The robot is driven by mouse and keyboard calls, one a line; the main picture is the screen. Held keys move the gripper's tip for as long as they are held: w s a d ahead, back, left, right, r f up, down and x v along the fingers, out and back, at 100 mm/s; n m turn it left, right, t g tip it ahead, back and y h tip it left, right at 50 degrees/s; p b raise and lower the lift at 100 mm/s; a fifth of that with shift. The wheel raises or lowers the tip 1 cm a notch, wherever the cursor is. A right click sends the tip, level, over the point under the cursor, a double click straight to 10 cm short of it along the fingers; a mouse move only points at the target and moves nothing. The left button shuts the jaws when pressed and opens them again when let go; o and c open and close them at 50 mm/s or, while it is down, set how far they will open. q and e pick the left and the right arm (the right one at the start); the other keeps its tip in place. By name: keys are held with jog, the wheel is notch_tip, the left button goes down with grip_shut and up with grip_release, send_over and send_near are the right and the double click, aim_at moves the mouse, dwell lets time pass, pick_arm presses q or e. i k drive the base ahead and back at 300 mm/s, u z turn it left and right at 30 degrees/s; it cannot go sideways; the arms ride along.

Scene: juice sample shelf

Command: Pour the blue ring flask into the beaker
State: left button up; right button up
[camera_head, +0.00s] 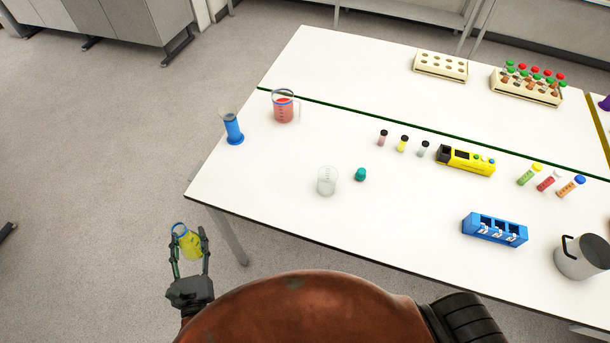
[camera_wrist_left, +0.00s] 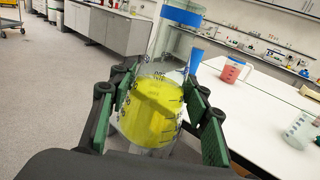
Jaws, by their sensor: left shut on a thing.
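The blue ring flask (camera_head: 190,245) holds yellow liquid and has a blue ring near its mouth. My left gripper (camera_head: 190,253) is shut on it, off the table's left front corner and over the floor. In the left wrist view the flask (camera_wrist_left: 155,105) sits between the green fingers of the left gripper (camera_wrist_left: 158,110), its blue ring at the top. In the head view the flask looks slightly tilted. A clear beaker (camera_head: 327,181) stands upright on the table near the front edge, apart from the gripper. It also shows in the left wrist view (camera_wrist_left: 300,130). My right gripper is not in view.
A jug of red liquid (camera_head: 284,107) and a blue-based cylinder (camera_head: 233,128) stand at the table's left. A teal cap (camera_head: 361,174) lies right of the beaker. Small vials, a yellow device (camera_head: 467,161), a blue rack (camera_head: 494,229) and a metal pot (camera_head: 582,257) stand farther right.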

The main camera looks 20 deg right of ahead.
aim_at(330, 173)
jog(key=k, duration=0.5)
jog(key=z, duration=0.7)
jog(key=i, duration=0.75)
jog(key=u, duration=0.6)
